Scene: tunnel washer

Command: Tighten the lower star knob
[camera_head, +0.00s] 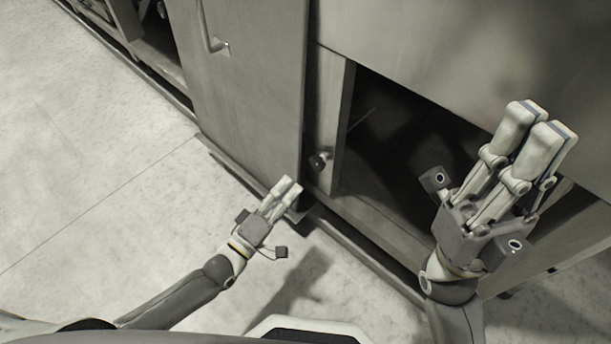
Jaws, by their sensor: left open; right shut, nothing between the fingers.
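A small dark star knob (318,162) sits on the narrow metal post beside the dark opening. It is the only such knob I can make out, and I cannot tell if it is the lower one. My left gripper (287,186) is open and empty, below and left of the knob in the picture and apart from it. My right gripper (541,114) is shut with nothing in it, in front of the opening and far to the right of the knob.
A grey metal door or panel (246,95) with a handle (214,32) stands left of the post. A large metal panel (490,55) lies above the dark opening (400,135). A low rail (365,255) runs along the base. The pale floor (85,160) at left is clear.

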